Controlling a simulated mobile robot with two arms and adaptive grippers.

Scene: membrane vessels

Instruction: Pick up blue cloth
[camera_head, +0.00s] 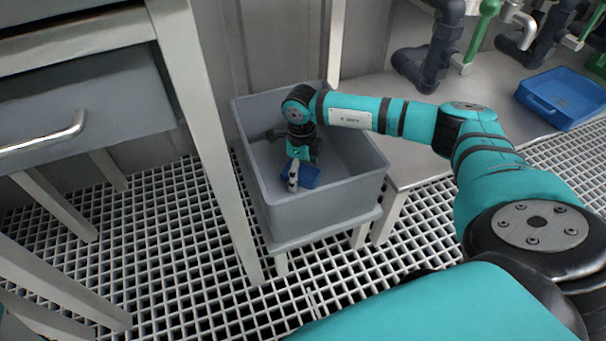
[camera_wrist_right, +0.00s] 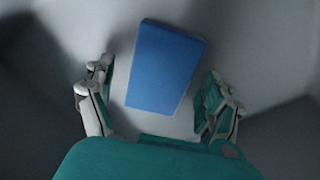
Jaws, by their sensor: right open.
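The blue cloth (camera_head: 309,176) lies on the floor of a grey bin, partly hidden by my right gripper in the head view. In the right wrist view the blue cloth (camera_wrist_right: 165,67) is a flat, slightly tilted rectangle. My right gripper (camera_head: 293,182) reaches down into the bin over the cloth. In the right wrist view its fingers (camera_wrist_right: 155,98) are open, one on each side of the cloth's near part, with gaps between them and the cloth. The exact height above the cloth is hard to tell. My left gripper is not in view.
The grey bin (camera_head: 345,192) has high walls around my right gripper and stands on a low stand (camera_head: 294,243). A blue tray (camera_head: 569,97) sits on the grey bench to the right, near pipes (camera_head: 435,60). A drawer table leg (camera_head: 208,130) stands close to the bin's left.

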